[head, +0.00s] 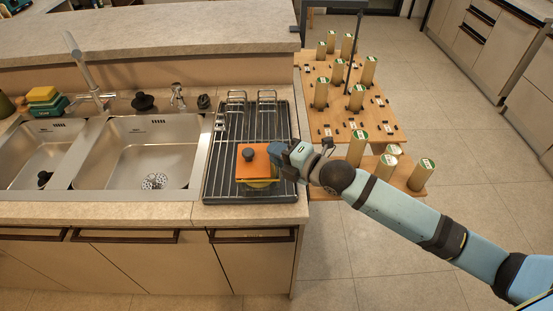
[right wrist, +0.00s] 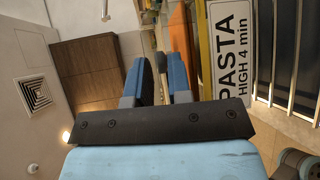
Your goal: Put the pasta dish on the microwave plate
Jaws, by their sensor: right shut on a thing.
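The pasta dish, with an orange square lid (head: 262,166), a dark round knob and a yellow lower part, sits on or just above the dark wire rack. Its orange lid edge (right wrist: 180,32) shows in the right wrist view, beside a white label (right wrist: 228,45) reading "PASTA HIGH 4 min". My right gripper (head: 276,150) reaches in from the right and is shut at the dish's right side; its blue fingers also show in the right wrist view (right wrist: 158,80). The exact grip point is hidden. No microwave plate is visible. My left gripper is out of view.
The wire rack (head: 228,150) lies on the counter right of a double steel sink (head: 150,145) with a tap (head: 85,65). Sponges (head: 45,98) sit at the far left. A wooden stand with several cylinders (head: 357,97) stands right of the counter. Open floor (head: 470,160) lies beyond.

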